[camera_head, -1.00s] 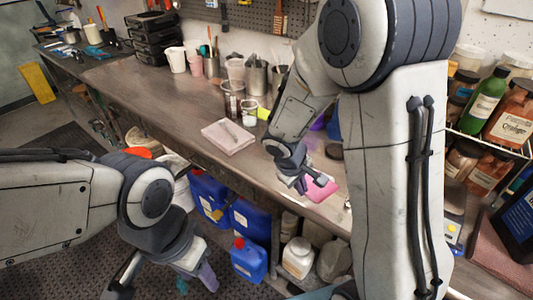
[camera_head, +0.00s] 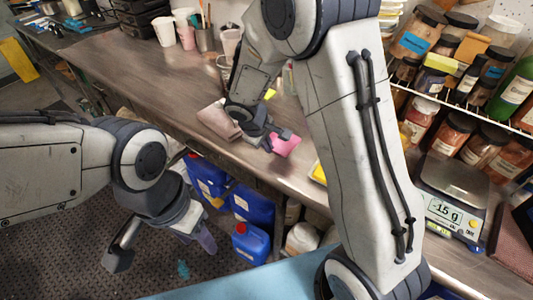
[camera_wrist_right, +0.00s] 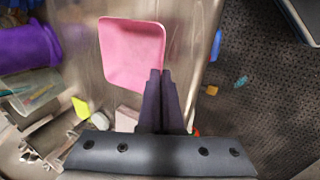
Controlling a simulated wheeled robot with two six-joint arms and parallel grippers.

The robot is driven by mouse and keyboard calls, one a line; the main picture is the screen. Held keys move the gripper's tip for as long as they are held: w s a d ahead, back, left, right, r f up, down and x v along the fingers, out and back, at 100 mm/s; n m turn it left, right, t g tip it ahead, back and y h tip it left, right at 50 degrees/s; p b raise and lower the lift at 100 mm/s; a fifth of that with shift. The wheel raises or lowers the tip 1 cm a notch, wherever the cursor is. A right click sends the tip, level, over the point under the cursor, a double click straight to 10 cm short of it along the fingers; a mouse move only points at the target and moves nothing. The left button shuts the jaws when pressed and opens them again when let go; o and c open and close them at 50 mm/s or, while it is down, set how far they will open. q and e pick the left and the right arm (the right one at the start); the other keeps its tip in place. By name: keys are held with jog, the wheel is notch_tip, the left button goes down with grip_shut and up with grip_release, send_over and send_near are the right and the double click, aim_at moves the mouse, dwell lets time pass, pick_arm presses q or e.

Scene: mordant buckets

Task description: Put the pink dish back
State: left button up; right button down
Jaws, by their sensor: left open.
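The pink dish (camera_head: 286,145) is over the workbench near its front edge, partly behind my right arm. In the right wrist view the dish (camera_wrist_right: 133,50) is a pink square with rounded corners, face toward the camera. My right gripper (camera_head: 264,137) is shut on its edge; its two dark fingers (camera_wrist_right: 160,74) are close together at the dish's lower right side. How far the dish is above the bench I cannot tell. My left gripper (camera_head: 163,246) is open and empty, low in front of the bench above the dark floor mat.
A pale pinkish block (camera_head: 217,121) lies on the bench just left of my right gripper. Cups and utensil pots stand at the back. A digital scale (camera_head: 450,194) and a jar rack (camera_head: 470,118) are at right. Blue jugs (camera_head: 251,204) stand below. The left bench stretch is clear.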

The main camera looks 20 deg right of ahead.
jog(key=shift+w+a+f, duration=0.2)
jog(key=shift+a, duration=0.05)
jog(key=shift+f, duration=2)
jog(key=shift+f+b, duration=0.25)
jog(key=shift+b, duration=0.2)
jog(key=c, duration=1.1)
grip_release()
jog(key=shift+r, duration=0.1)
